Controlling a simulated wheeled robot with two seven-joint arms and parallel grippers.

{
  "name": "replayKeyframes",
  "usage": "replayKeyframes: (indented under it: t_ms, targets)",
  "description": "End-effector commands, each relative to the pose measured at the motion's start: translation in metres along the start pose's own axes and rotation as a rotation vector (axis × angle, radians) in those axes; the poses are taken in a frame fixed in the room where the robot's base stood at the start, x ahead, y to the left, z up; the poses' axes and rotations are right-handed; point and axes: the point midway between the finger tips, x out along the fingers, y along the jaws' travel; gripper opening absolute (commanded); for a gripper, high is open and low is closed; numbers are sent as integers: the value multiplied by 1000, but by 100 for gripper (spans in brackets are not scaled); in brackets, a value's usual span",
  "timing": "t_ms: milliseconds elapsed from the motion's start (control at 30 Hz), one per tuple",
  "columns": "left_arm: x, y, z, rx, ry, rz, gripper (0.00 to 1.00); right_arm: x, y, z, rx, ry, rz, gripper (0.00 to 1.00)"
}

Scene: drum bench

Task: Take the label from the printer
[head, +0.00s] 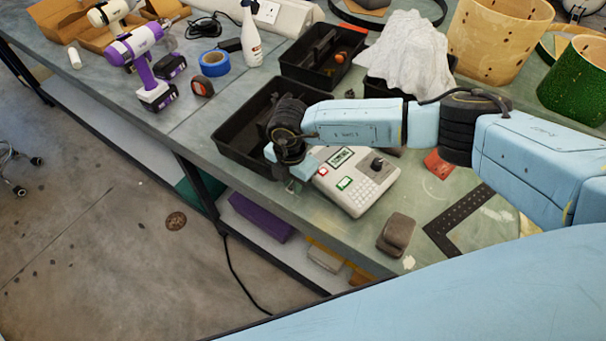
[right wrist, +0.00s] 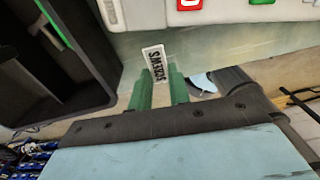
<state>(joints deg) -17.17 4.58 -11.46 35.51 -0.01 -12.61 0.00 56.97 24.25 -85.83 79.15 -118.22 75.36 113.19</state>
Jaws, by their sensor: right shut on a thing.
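The label printer (head: 366,196) is a light grey unit with a small screen, a dark knob, a keypad and red and green buttons. It lies on the bench near the front edge, and a part of it shows at the top of the right wrist view (right wrist: 220,16). My right gripper (head: 291,184) is at the printer's left front side, over the bench edge. In the right wrist view its green fingers (right wrist: 161,86) are shut on a small white label (right wrist: 154,64) with black print, which stands out past the fingertips. My left gripper is out of view.
A black tray (head: 228,147) lies just left of my right gripper. Blue tape (head: 214,63), purple drills (head: 139,52) and drum shells (head: 497,39) stand farther off.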

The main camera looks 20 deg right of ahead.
Motion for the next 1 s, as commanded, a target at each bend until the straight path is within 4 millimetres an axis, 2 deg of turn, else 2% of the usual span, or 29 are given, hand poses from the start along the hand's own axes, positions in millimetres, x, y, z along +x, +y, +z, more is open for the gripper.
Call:
replayKeyframes:
  t_ms: [567, 1000]
  targets:
    - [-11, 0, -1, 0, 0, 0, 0, -12, 0, 0, 0, 0, 0, 11]
    - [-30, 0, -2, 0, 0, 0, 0, -34, 0, 0, 0, 0, 0, 11]
